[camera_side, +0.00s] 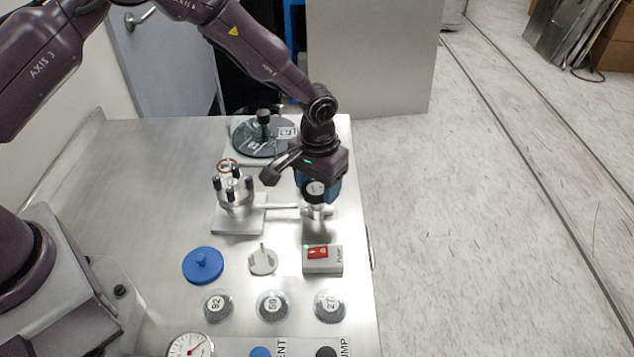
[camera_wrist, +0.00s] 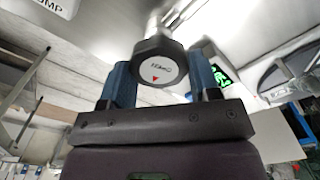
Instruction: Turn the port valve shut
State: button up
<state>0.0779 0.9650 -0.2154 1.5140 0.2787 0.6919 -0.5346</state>
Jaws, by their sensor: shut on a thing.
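The port valve (camera_side: 316,212) is a small metal body at the right of the work area, joined by a thin metal tube to a round metal chamber (camera_side: 236,203). Its black round knob (camera_side: 315,190) has a pale face; in the wrist view the knob (camera_wrist: 158,70) shows small lettering and a red triangle pointing down in the picture. My gripper (camera_side: 318,186) is over the valve, with its blue fingers on either side of the knob. In the wrist view my gripper (camera_wrist: 161,82) is shut on the knob, though a sliver of the right finger's contact is hard to see.
A grey box with a red switch (camera_side: 322,260), a white round piece (camera_side: 262,260) and a blue lid (camera_side: 203,266) lie nearer the camera. Several numbered discs (camera_side: 272,305) and a gauge (camera_side: 188,345) are in front. A dark disc (camera_side: 250,140) stands behind. The table's left is clear.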

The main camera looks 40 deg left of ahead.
aim_at(317, 190)
jog(key=m, duration=0.5)
jog(key=shift+d+m, duration=0.15)
jog(key=shift+m, duration=0.25)
jog(key=m, duration=0.5)
jog(key=shift+s+d, duration=0.1)
jog(key=m, duration=0.5)
jog(key=shift+s+m, duration=0.1)
jog(key=shift+m, duration=0.3)
jog(key=m, duration=0.4)
jog(key=shift+s+m, duration=0.1)
jog(key=shift+m, duration=0.3)
jog(key=o, duration=0.9)
notch_tip(317, 190, up, 13)
